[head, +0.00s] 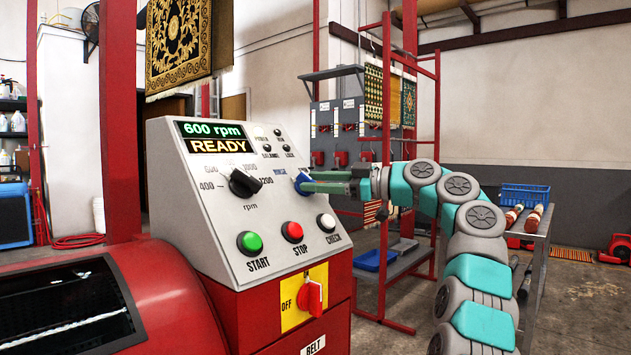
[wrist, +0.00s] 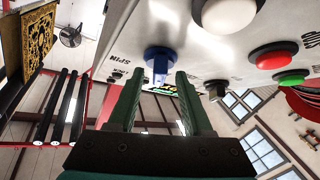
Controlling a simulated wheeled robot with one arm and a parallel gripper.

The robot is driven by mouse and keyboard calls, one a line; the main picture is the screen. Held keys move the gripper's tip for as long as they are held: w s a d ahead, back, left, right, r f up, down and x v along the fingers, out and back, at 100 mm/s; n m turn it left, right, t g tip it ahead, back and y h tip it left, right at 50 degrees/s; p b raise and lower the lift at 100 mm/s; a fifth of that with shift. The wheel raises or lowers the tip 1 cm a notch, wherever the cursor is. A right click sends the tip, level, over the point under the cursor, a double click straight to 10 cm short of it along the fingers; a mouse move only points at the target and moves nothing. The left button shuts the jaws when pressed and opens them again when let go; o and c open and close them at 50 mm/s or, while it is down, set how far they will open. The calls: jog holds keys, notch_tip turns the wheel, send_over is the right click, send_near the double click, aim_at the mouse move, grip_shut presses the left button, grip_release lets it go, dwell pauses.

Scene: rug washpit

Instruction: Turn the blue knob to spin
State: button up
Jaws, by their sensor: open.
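The blue knob (head: 302,183) is on the right side of the sloping control panel (head: 215,222); in the head view my fingers partly cover it. In the wrist view the blue knob (wrist: 160,61) shows a round base and a narrow grip, with the word SPIN printed to its left. My gripper (head: 311,182) reaches in from the right, level with the knob. In the wrist view my gripper (wrist: 157,77) is open, one green fingertip on each side of the knob's grip, with gaps visible. I cannot tell how far the tips overlap it in depth.
The display (head: 215,137) reads 600 rpm READY. Close by are a black rpm knob (head: 244,183), a green START button (head: 250,243), a red STOP button (head: 292,232), a white CHECK button (head: 326,222) and a red OFF switch (head: 311,298). A red post (head: 118,120) stands left.

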jog(key=shift+w+a, duration=0.1)
jog(key=shift+a, duration=0.15)
jog(key=shift+c, duration=0.2)
grip_shut()
